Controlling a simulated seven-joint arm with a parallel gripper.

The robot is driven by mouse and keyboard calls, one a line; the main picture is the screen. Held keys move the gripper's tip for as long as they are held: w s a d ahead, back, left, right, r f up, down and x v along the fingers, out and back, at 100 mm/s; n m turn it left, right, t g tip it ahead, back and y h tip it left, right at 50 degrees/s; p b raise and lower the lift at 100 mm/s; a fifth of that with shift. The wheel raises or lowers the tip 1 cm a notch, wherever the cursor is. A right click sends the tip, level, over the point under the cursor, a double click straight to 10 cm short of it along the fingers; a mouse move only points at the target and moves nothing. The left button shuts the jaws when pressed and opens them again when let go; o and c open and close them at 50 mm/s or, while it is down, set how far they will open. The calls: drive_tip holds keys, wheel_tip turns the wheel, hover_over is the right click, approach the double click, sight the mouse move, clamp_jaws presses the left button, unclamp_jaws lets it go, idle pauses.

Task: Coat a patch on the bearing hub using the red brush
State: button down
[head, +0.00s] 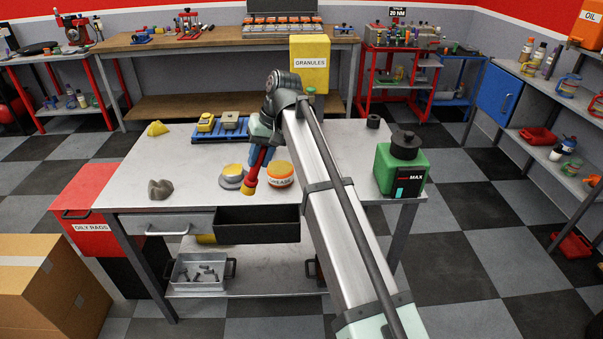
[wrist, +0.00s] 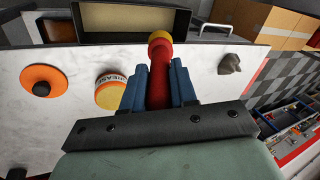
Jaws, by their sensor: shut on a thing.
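My gripper (wrist: 160,88) is shut on the red brush (wrist: 160,75), whose yellow tip faces the drawer side in the wrist view. I cannot tell whether the tip touches anything.
An open drawer (head: 257,225) juts from the bench front. A grey lump (head: 160,189), a yellow lump (head: 157,128), a blue pallet (head: 220,130) and a green MAX container (head: 401,165) sit on the bench. The bench's left part is mostly clear.

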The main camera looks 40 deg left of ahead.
drive_tip(key=s+a+r+m, duration=0.1)
drive_tip(key=a+r, duration=0.2)
drive_tip(key=a, duration=0.2)
drive_tip(key=s+a+r, duration=0.2)
drive_tip(key=a+r, duration=0.1)
drive_tip(key=a, duration=0.2)
drive_tip(key=w+a+r+m+t+y, duration=0.1)
drive_tip(key=w+a+r+m+t, duration=0.15)
drive_tip(key=w+a+m, duration=0.3)
drive_tip(key=shift+w+a+f+m+t, duration=0.15)
drive_tip(key=shift+f+m+t, duration=0.1)
drive_tip(key=shift+f+m, duration=0.65)
drive_tip(key=shift+w+a+f+m+t, duration=0.2)
drive_tip(key=shift+f+m, duration=0.35)
drive_tip(key=shift+m, duration=0.5)
drive_tip(key=shift+w+a+f+m+t, duration=0.15)
drive_tip(key=shift+f+m+t, duration=0.15)
drive_tip(key=shift+f+m, duration=0.6)
drive_tip(key=shift+r, duration=0.2)
